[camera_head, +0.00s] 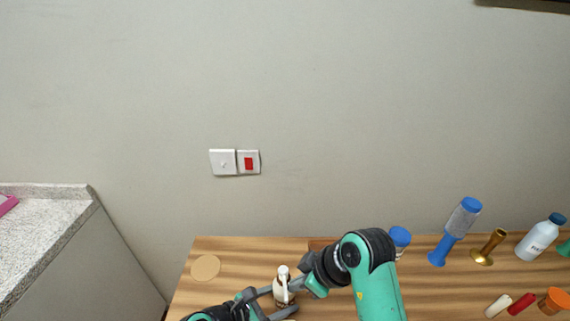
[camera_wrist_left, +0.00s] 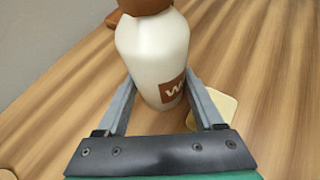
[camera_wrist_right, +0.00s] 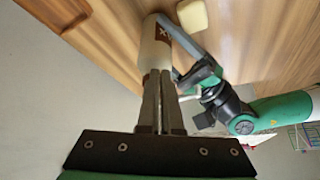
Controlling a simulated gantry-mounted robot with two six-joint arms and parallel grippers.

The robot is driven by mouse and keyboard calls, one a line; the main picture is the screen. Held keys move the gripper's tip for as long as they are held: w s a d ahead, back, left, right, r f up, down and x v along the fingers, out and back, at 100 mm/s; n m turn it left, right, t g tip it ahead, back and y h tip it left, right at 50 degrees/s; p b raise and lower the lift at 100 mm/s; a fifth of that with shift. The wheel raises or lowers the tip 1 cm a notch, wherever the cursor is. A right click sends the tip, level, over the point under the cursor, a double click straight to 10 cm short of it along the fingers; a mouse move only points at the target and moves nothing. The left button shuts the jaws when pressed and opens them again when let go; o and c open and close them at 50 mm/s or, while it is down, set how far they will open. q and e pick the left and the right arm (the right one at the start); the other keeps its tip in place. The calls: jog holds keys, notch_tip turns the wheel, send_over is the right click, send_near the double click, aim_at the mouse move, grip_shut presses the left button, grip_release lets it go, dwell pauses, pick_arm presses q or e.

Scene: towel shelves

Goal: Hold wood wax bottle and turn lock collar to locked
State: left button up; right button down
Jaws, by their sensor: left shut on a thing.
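The wood wax bottle (camera_head: 281,293) is white with a brown label and stands upright near the table's front; its body fills the middle of the left wrist view (camera_wrist_left: 152,55). A brown collar (camera_wrist_left: 146,5) tops it, cut off by the frame edge. The lock setting cannot be read. My left gripper (camera_wrist_left: 158,95) is shut around the bottle's lower body. My right gripper (camera_wrist_right: 160,80) has its fingers close together at the bottle's top end (camera_wrist_right: 155,45) in the right wrist view. Whether anything is between those fingers is hidden.
A pale square piece (camera_wrist_left: 215,108) lies beside the bottle on the wooden table (camera_head: 235,292). A round cork-coloured disc (camera_head: 205,267) lies at the left. At the right stand a blue-capped shaker (camera_head: 455,230), a brass piece (camera_head: 488,247) and a pale bottle (camera_head: 538,238). A wall rises behind.

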pick_arm(q)
jog(key=shift+s+f, duration=0.1)
dwell(0.4)
pick_arm(e)
notch_tip(320, 180, up, 6)
jog(key=shift+s+d, duration=0.25)
jog(key=shift+s, duration=0.05)
dwell(0.4)
notch_tip(320, 180, down, 6)
jog(key=w, duration=0.1)
jog(key=shift+w+d, duration=0.35)
jog(key=shift+d, duration=0.05)
dwell(0.5)
jog(key=shift+a, duration=0.4)
dwell(0.6)
